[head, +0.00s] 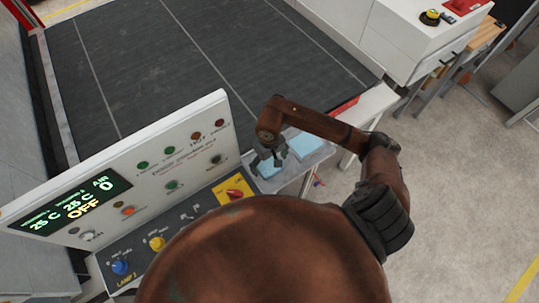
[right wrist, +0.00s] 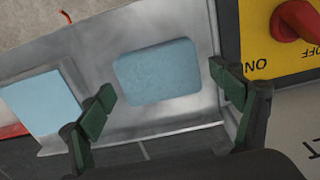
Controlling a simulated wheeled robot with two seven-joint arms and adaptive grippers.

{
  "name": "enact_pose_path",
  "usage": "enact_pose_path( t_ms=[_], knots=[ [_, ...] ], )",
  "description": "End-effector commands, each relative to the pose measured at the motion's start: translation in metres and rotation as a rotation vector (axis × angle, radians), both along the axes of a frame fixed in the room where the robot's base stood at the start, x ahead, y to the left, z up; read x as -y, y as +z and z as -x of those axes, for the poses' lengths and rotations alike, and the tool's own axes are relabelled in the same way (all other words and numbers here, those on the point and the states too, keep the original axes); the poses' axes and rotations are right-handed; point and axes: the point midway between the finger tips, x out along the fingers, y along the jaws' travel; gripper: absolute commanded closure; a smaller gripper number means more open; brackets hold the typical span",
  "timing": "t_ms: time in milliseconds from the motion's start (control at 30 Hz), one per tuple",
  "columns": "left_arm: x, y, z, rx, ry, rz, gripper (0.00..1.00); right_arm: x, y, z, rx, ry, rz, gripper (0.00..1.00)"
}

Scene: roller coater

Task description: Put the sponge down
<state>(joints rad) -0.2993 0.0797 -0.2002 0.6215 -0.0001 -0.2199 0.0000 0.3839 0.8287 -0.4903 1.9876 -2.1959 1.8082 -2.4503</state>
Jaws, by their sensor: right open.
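The sponge (right wrist: 158,72) is a light blue rounded block. In the right wrist view it lies on a grey metal tray (right wrist: 110,115), ahead of my right gripper (right wrist: 168,98). The gripper's green-padded fingers are wide apart, one on each side, and I see no finger touching the sponge. A second, square light blue piece (right wrist: 40,102) lies to its left. In the head view my right gripper (head: 268,160) is over the tray (head: 318,157), with the sponge (head: 268,171) partly hidden under it and the square blue piece (head: 304,147) to its right. My left gripper is not in view.
A control panel (head: 150,160) with buttons and a lit display stands left of the tray. A yellow plate with a red rotary switch (head: 234,194) is close to my right gripper. A wide dark conveyor surface (head: 190,65) lies behind. Open floor (head: 460,180) is at the right.

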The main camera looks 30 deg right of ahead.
Motion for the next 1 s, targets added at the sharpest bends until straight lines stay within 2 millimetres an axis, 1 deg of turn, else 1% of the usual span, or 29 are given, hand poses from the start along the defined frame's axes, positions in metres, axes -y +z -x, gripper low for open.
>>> enact_pose_path(
  t_ms=[67, 167, 300, 500, 600, 700, 1000],
  knots=[
    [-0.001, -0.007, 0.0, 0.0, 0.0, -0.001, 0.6, 0.001, 0.013, -0.003, 0.01, 0.004, 0.002, 0.15],
    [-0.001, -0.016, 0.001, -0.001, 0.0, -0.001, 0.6, 0.001, 0.033, -0.003, 0.01, 0.003, 0.003, 0.15],
    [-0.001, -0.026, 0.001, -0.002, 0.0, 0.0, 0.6, 0.001, 0.064, -0.003, 0.01, 0.003, 0.002, 0.15],
    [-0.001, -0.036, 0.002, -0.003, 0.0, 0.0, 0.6, 0.001, 0.1, -0.002, 0.006, 0.001, 0.003, 0.15],
    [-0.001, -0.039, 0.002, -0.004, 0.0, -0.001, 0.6, 0.0, 0.111, -0.001, 0.004, 0.002, 0.001, 0.15],
    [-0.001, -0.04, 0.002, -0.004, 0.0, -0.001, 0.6, 0.0, 0.117, -0.001, 0.004, 0.001, 0.001, 0.15],
    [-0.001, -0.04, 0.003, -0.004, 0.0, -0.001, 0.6, 0.0, 0.119, -0.001, 0.002, 0.0, 0.0, 0.15]
  ],
)
